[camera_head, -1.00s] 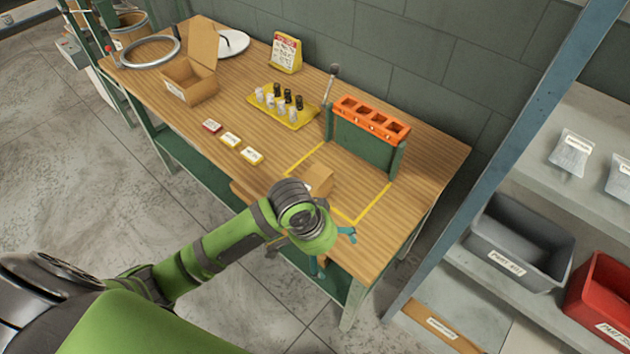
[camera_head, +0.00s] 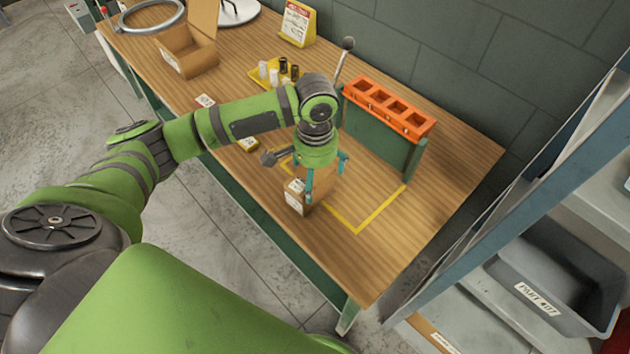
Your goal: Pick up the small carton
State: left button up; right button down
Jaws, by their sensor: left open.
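The small carton (camera_head: 297,196) is a brown box with a white label. It stands on the wooden table near the front edge, at the left part of the yellow outlined area (camera_head: 372,218). My left gripper (camera_head: 325,175) is open and points down over the carton, with its teal fingers around the carton's upper part. I cannot tell whether the fingers touch it. The gripper and wrist hide part of the carton's top. My right gripper is not in view.
An orange slotted rack (camera_head: 392,105) on a green stand is right behind the gripper. A yellow tray (camera_head: 257,74) with small cylinders and an open cardboard box (camera_head: 188,55) are to the left. Grey shelving with a bin (camera_head: 560,275) is at the right.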

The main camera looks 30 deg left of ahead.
pick_arm(q)
jog(key=f, duration=0.1)
jog(key=f+p, duration=0.1)
jog(key=f, duration=0.1)
jog(key=shift+s+f+p, duration=0.1)
jog(key=shift+s+p, duration=0.2)
jog(key=shift+s, duration=0.1)
notch_tip(320, 180, down, 2)
jog(key=shift+w+f, duration=0.1)
jog(key=shift+w, duration=0.05)
jog(key=shift+f, duration=0.1)
jog(key=c, duration=1.3)
jog(key=shift+c, duration=1)
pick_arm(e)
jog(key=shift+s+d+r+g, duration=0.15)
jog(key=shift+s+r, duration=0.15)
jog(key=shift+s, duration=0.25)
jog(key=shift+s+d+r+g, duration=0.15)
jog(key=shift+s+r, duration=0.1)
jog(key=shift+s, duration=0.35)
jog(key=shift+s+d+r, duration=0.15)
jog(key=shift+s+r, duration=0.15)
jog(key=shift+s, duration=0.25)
